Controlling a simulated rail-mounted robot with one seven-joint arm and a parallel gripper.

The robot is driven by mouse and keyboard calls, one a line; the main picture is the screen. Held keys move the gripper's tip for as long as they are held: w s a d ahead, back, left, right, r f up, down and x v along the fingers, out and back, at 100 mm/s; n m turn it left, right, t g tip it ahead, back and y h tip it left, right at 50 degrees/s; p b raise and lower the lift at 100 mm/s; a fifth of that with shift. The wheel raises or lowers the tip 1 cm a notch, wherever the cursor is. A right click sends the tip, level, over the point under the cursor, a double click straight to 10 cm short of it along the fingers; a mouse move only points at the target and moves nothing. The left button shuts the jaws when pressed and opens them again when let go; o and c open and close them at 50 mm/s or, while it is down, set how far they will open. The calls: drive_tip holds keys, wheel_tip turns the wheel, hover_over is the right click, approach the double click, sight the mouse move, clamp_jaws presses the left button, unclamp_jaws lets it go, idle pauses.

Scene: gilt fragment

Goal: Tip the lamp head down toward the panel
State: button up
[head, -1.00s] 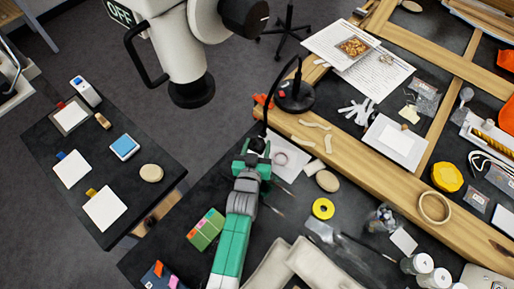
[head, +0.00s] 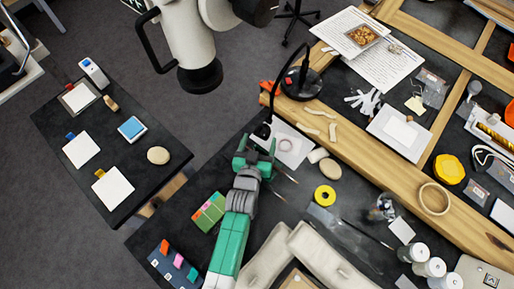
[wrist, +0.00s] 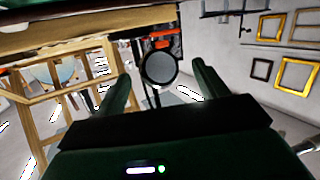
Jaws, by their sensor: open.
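The black desk lamp has a round base (head: 300,86) on the wooden rail of the bench, and its thin neck arches over to a small dark lamp head (head: 263,131). My green gripper (head: 256,147) is open just below the lamp head in the head view, with its fingers on either side; I cannot tell whether they touch it.
The bench's wooden rail (head: 350,143) runs close to the right of my gripper. A yellow tape roll (head: 325,195), pale pieces and brushes lie nearby. A colour-tabbed green block (head: 208,212) is left of my arm. A separate dark side table (head: 140,165) stands at left.

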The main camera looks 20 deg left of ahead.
drive_tip(key=shift+s+d+r+p, duration=0.15)
drive_tip(key=shift+s+r+p, duration=0.25)
drive_tip(key=shift+s+p, duration=0.25)
drive_tip(key=shift+s+r+p, duration=0.15)
drive_tip(key=shift+s+p, duration=0.35)
drive_tip(key=shift+p, duration=0.35)
drive_tip(key=shift+s+d+p, duration=0.35)
drive_tip(key=shift+s+p, duration=0.2)
drive_tip(key=shift+f, duration=0.2)
